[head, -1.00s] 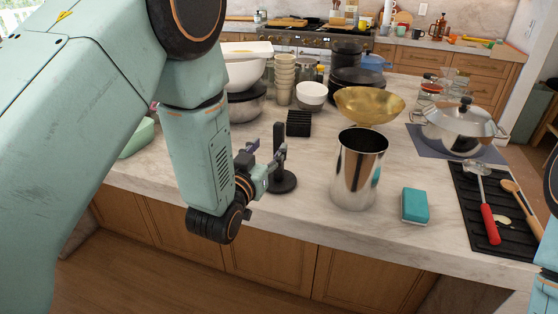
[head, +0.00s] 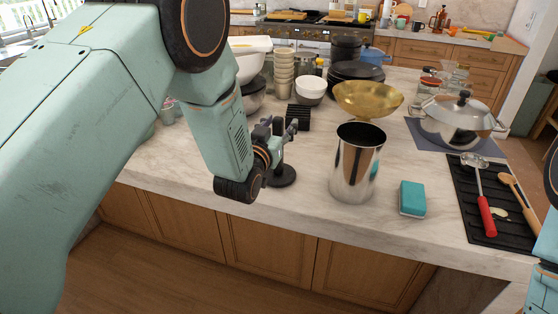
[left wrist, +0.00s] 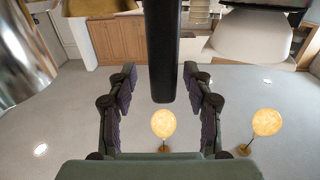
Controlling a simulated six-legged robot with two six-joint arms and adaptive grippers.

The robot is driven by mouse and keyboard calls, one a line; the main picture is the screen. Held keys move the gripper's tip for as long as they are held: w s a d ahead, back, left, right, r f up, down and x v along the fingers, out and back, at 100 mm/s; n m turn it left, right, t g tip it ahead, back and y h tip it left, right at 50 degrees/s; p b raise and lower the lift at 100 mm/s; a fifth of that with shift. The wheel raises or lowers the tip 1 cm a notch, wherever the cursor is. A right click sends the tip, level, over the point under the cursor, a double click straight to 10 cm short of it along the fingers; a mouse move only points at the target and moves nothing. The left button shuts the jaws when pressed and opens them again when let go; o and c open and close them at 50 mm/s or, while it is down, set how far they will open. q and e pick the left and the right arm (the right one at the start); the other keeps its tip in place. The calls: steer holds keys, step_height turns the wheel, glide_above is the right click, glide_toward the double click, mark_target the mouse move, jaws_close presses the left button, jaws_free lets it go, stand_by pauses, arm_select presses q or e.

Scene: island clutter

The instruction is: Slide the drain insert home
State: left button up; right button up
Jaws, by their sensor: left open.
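A black post on a round black base (head: 284,176) stands on the counter left of the steel cylinder (head: 356,170). It looks like the drain insert with its handle, though I cannot be sure. My left gripper (head: 281,128) is open at the post and hides most of it in the head view. In the left wrist view the dark post (left wrist: 174,45) stands between the open fingers (left wrist: 160,85), with gaps on both sides. The steel cylinder is upright and open at the top. It also shows in the left wrist view (left wrist: 25,55). My right gripper is not in view.
A black slotted block (head: 298,117) and stacked cups (head: 284,75) stand behind the gripper. A gold bowl (head: 367,98) is behind the cylinder. A teal sponge (head: 412,198) and a black mat (head: 490,237) with utensils lie right. Marble is bare at the front.

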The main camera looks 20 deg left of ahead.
arm_select(q)
steer(key=shift+s+a, duration=0.1)
steer(key=shift+a, duration=0.05)
steer(key=shift+c, duration=0.8)
steer(key=shift+w+a+f, duration=0.15)
steer(key=shift+w, duration=0.05)
steer(key=c, duration=0.3)
steer(key=shift+d, duration=0.2)
steer(key=c, duration=0.3)
steer(key=shift+s, duration=0.15)
steer(key=c, duration=0.3)
steer(key=shift+a, duration=0.1)
jaws_close()
